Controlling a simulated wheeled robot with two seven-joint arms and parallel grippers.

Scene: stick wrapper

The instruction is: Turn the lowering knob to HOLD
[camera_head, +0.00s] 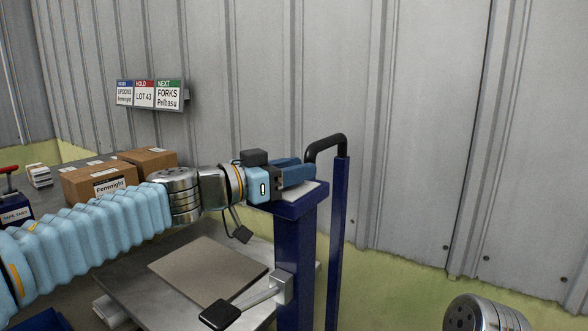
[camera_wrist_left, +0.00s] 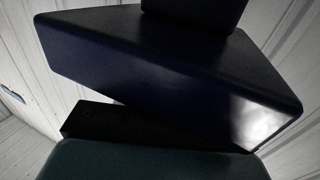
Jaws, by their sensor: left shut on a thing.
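My left gripper (camera_head: 303,174) is at the top of the dark blue post (camera_head: 295,250) in the head view. Its fingers are closed just above the pale plate (camera_head: 313,190) on the post's top. The lowering knob is hidden behind or between the fingers, and its setting cannot be read. In the dim left wrist view, large dark blue and black shapes fill the middle, and I cannot tell the knob apart. My right gripper is out of view.
A black-topped handle (camera_head: 325,143) on a blue upright stands right of the post. A lever with a black pad (camera_head: 219,314) juts from the post over a metal table holding a brown board (camera_head: 208,271). Cartons (camera_head: 100,181) stand at left. A sign (camera_head: 150,95) hangs on the corrugated wall.

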